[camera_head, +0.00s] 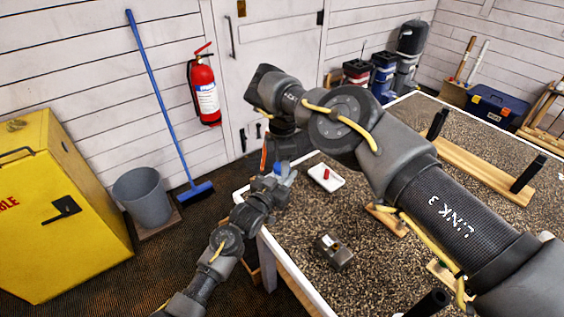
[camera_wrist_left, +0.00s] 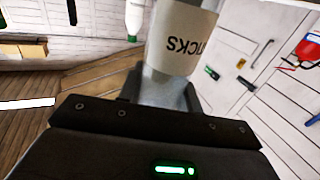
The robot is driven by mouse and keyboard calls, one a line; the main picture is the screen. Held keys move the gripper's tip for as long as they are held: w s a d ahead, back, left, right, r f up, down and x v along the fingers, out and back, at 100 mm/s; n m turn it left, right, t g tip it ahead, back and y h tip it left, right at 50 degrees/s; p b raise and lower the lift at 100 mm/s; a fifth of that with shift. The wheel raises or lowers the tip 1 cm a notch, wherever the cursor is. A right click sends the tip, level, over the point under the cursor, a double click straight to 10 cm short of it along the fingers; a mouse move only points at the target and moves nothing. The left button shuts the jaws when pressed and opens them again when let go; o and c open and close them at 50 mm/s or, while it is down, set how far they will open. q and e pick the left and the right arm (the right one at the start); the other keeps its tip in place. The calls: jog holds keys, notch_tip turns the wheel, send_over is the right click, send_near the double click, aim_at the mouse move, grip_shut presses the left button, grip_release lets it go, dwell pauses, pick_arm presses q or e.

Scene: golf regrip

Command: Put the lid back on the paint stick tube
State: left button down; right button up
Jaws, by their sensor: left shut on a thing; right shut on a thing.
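The lid is not clearly seen; what the right gripper holds is most likely the lid.
A white tray (camera_head: 334,183) with a small red piece (camera_head: 326,173) lies on the speckled table (camera_head: 310,225). A dark metal block (camera_head: 333,252) stands nearer. My right forearm crosses above the table. A grey bin (camera_head: 143,196) and yellow cabinet (camera_head: 70,225) stand left.

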jog(key=shift+m, duration=0.8)
jog(key=o, duration=1.2)
notch_tip(320, 180, up, 12)
pick_arm(q)
jog(key=c, duration=0.9)
grip_release()
